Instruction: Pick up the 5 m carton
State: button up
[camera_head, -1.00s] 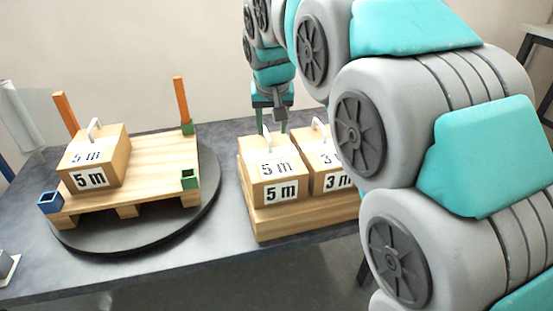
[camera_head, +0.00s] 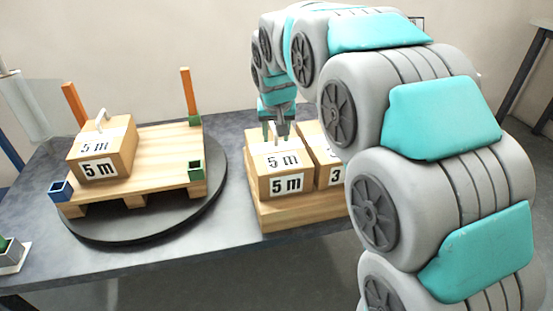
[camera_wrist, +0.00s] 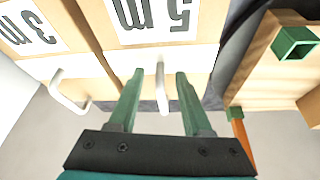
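A 5 m carton (camera_head: 283,177) sits on a wooden base beside a 3 m carton (camera_head: 325,165). My gripper (camera_head: 276,136) is just above the back of this 5 m carton. In the wrist view my gripper (camera_wrist: 156,100) has its two green fingers apart, with the white handle (camera_wrist: 162,88) of the 5 m carton (camera_wrist: 155,22) between them. The fingers do not visibly touch the handle. Another 5 m carton (camera_head: 101,152) with a white handle stands on the pallet to the left.
The pallet (camera_head: 165,150) rests on a dark round turntable (camera_head: 215,190), with orange posts and blue and green corner pieces. My arm hides part of the 3 m carton.

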grip_shut()
dwell(1.2)
